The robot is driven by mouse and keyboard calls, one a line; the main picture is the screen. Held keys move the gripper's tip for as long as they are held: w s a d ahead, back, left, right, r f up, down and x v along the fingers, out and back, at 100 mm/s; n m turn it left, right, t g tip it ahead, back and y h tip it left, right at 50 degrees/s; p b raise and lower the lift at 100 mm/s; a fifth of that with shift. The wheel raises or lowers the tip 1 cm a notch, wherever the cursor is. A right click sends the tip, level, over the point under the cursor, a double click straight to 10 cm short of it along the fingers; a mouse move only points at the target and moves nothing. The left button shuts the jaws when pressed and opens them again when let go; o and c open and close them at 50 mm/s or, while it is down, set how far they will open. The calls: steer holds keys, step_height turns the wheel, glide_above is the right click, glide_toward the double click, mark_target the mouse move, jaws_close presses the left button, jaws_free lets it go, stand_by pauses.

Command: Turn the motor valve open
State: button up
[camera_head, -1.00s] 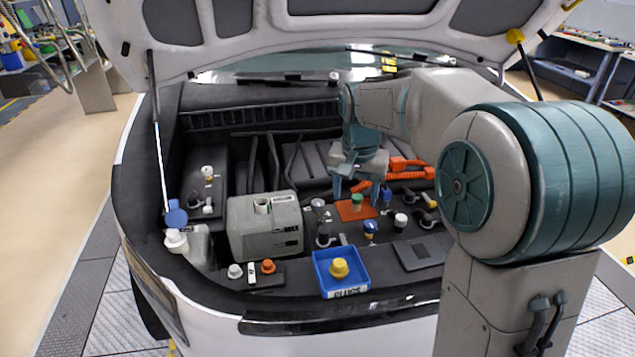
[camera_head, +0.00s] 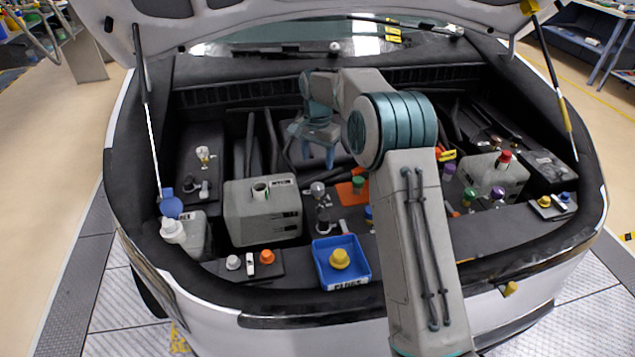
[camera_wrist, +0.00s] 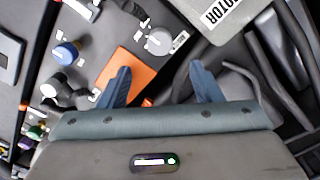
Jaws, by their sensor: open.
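The grey tank (camera_head: 262,212) stands left of centre in the engine bay. In the wrist view its label reads "MOTOR" (camera_wrist: 222,12). A round grey valve knob (camera_head: 317,189) stands just right of the tank; it also shows in the wrist view (camera_wrist: 158,40), upper middle, beside a small white label. My gripper (camera_head: 317,155) is open and empty, above and behind the knob in the head view. In the wrist view its two blue fingers (camera_wrist: 160,68) are apart, with the knob beyond their tips and not between them.
An orange plate (camera_wrist: 125,75) lies near the left finger. A blue tray (camera_head: 340,275) with a yellow plug (camera_head: 340,259) sits at the front. Dark hoses (camera_wrist: 285,65) run right of my gripper. A blue knob (camera_wrist: 66,52) stands at left. Another tank (camera_head: 495,176) stands at right.

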mark_target(318, 186)
step_height(318, 186, down, 10)
steer(key=shift+f+p, duration=0.2)
steer(key=shift+p, duration=0.5)
steer(key=c, duration=1)
